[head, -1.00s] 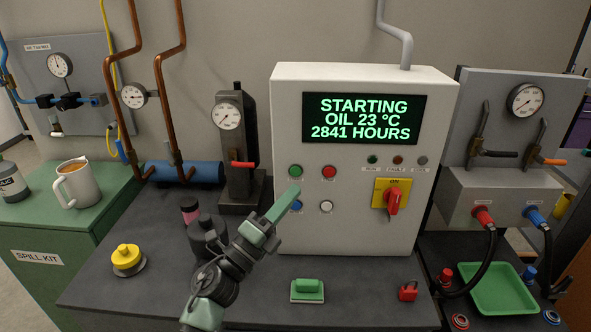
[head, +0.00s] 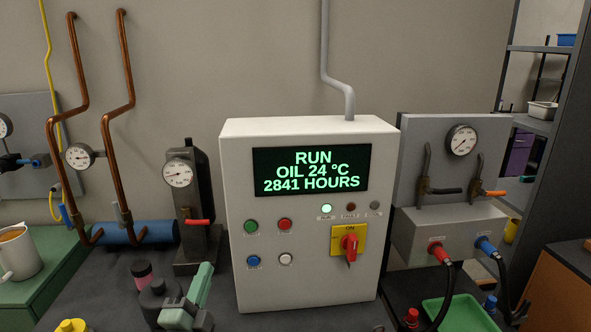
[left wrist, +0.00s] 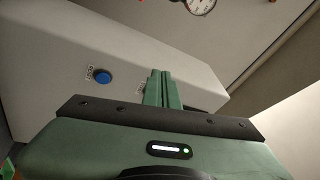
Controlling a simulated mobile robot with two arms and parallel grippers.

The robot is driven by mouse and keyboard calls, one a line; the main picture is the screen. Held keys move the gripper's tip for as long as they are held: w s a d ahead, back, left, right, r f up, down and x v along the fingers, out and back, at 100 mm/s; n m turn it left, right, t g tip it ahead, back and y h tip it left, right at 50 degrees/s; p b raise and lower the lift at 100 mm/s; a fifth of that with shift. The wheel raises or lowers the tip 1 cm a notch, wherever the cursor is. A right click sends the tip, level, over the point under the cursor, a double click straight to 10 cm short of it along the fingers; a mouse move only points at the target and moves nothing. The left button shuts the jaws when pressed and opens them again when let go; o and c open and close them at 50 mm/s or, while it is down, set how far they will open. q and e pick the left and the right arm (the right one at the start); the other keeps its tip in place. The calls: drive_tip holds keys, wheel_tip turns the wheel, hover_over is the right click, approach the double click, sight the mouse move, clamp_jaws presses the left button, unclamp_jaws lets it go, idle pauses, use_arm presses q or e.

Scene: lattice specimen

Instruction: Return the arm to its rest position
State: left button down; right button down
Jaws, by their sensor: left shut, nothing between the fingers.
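My left gripper (head: 201,284) is low in the head view, in front of the control cabinet (head: 311,240) and below its buttons. Its green fingers are shut together with nothing between them. In the left wrist view the shut fingers (left wrist: 164,90) point at the cabinet's pale front, close to the blue button (left wrist: 102,76). The cabinet's screen (head: 311,171) reads RUN, OIL 24 °C, 2841 HOURS. My right gripper is not in view.
To the right are a hose panel (head: 450,230) and a green tray (head: 462,312). A mug (head: 20,256) stands at the far left.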

use_arm(q)
drive_tip(key=s+a+f+n+g+y, duration=0.2)
drive_tip(key=s+f+n+g, duration=0.3)
drive_tip(key=s+f, duration=0.25)
drive_tip(key=s+a+f+n+g+y, duration=0.25)
drive_tip(key=s+f+n+g, duration=0.3)
drive_tip(key=f, duration=0.35)
drive_tip(key=s+d+f+n+g+h, duration=0.1)
drive_tip(key=s+d+f+g+h, duration=0.2)
drive_tip(key=s, duration=0.7)
drive_tip(key=s+d+f+n+g+h, duration=0.15)
drive_tip(key=s+f+g, duration=0.25)
drive_tip(key=s, duration=0.6)
wheel_tip(320, 180, down, 29)
drive_tip(key=s+g+b, duration=0.1)
drive_tip(key=s, duration=0.1)
drive_tip(key=s+a+f+g+y+b, duration=0.1)
drive_tip(key=s+a+f, duration=0.1)
drive_tip(key=s+f, duration=1.3)
drive_tip(key=shift+s+a+f, duration=0.2)
drive_tip(key=shift+s, duration=0.35)
